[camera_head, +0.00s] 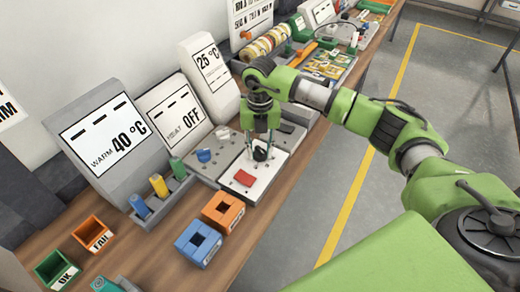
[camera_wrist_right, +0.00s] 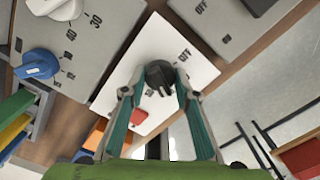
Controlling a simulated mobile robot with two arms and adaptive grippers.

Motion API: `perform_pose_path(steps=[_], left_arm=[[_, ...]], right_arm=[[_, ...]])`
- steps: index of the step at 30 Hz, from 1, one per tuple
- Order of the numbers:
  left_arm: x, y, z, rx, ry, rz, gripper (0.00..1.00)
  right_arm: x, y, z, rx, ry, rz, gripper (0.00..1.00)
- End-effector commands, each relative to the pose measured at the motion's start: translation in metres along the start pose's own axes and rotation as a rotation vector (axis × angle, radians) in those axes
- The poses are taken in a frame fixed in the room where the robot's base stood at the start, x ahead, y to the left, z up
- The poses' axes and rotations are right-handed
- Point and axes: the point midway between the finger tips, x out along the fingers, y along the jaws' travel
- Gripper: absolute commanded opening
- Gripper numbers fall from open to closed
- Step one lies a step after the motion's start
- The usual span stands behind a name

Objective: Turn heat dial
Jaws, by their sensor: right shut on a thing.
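The heat dial (camera_head: 261,154) is a black knob on a white panel (camera_head: 278,157), which also bears a red button (camera_head: 245,178). My right gripper (camera_head: 260,143) points down at the dial and is shut on it. In the right wrist view the dial (camera_wrist_right: 160,74) sits between the two teal fingertips (camera_wrist_right: 161,82). An OFF mark is printed on the panel beside it, and the red button (camera_wrist_right: 138,117) is nearer the gripper's base. The heat display (camera_head: 176,117) reads OFF. My left gripper is not in view.
A WARM display (camera_head: 107,137) reads 40 °C, and another display (camera_head: 210,73) reads 25 °C. A blue knob (camera_head: 204,155) is left of the white panel. The floor at right is mostly clear.

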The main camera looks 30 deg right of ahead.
Motion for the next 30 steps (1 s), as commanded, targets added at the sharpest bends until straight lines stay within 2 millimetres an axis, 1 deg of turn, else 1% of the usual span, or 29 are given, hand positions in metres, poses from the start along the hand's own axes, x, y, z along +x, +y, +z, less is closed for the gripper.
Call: perform_pose_path(steps=[9, 10, 12, 23, 26, 30], left_arm=[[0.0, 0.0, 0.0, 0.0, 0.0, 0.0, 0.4], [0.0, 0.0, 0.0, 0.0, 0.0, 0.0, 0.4], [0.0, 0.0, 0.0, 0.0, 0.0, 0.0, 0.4], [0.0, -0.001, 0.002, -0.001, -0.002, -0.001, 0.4], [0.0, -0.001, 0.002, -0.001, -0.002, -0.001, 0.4], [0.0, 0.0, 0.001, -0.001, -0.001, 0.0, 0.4]], right_arm=[[-0.001, 0.0, 0.001, 0.002, -0.004, 0.001, 0.07], [-0.001, 0.0, 0.001, 0.002, -0.004, 0.001, 0.31], [-0.001, 0.0, 0.001, 0.002, -0.004, 0.001, 0.45], [-0.002, 0.0, 0.001, 0.001, -0.002, 0.001, 0.45], [-0.011, 0.001, 0.001, 0.001, -0.003, 0.002, 0.45], [-0.036, 0.001, 0.002, 0.001, -0.005, 0.003, 0.45]])
